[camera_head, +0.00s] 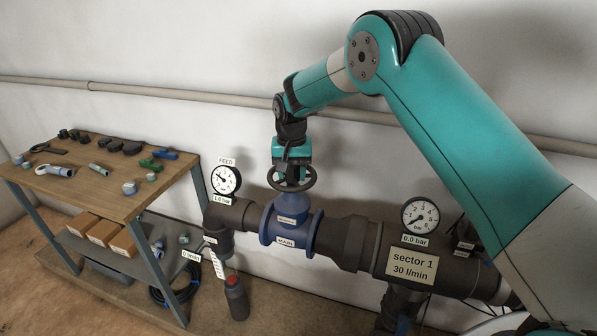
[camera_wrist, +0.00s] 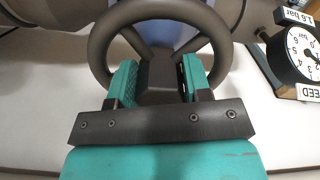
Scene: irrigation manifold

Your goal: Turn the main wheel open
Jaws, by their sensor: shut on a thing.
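The main wheel is a dark round handwheel (camera_head: 292,179) on top of a blue valve body (camera_head: 291,226) labelled MAIN in the head view. In the wrist view the wheel (camera_wrist: 101,48) fills the upper middle, with its rim and spokes showing. My gripper (camera_head: 292,178) reaches down onto the wheel from above. In the wrist view my gripper (camera_wrist: 157,78) has its two teal-padded fingers on either side of the wheel's middle part, shut on it. The exact contact faces are partly hidden by the fingers.
The FEED gauge (camera_head: 226,180) stands close left of the wheel, labelled 1.0 bar in the head view; its wrist-view label seems to read 1.6 bar. The sector 1 gauge (camera_head: 420,215) reads 0.0 bar. A bench (camera_head: 100,200) with fittings stands at left. A wall pipe (camera_head: 180,94) runs behind.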

